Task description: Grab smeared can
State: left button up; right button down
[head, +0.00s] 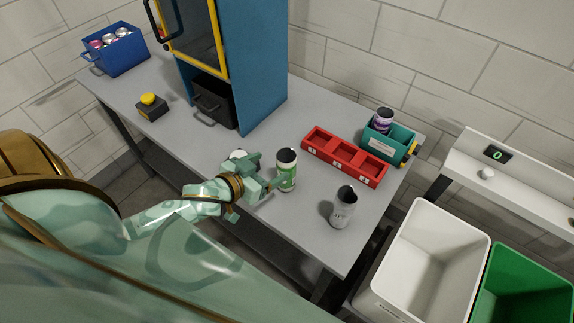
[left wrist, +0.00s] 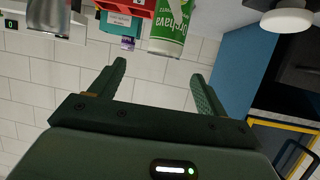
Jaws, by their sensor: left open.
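A green and white can (head: 287,172) stands upright on the grey table; it also shows upside down in the left wrist view (left wrist: 170,32), with clean white lettering. A silver-grey can (head: 342,210) with faint grey marks stands to its right, nearer the table's front edge; its edge shows in the left wrist view (left wrist: 48,18). I cannot tell for sure which print is smeared. My left gripper (head: 268,184) is open and empty, just left of the green can, its fingers pointing toward it. In the left wrist view the gap between its fingers (left wrist: 158,70) is empty. My right gripper is out of view.
A red three-slot tray (head: 345,158) and a teal box (head: 388,148) with a purple can lie behind the cans. A blue machine (head: 262,60) stands behind my gripper. White (head: 425,255) and green (head: 525,285) bins are at the right. A white round object (head: 238,154) is partly hidden.

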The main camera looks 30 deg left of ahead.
aim_at(284, 157)
pick_arm(q)
jog(key=x, duration=0.9)
jog(key=a+b+x, duration=0.1)
jog(key=x, duration=0.1)
jog(key=shift+d, duration=0.1)
jog(key=shift+s, duration=0.15)
jog(key=shift+c, duration=1.2)
jog(key=c, duration=1)
jog(key=shift+c, duration=0.2)
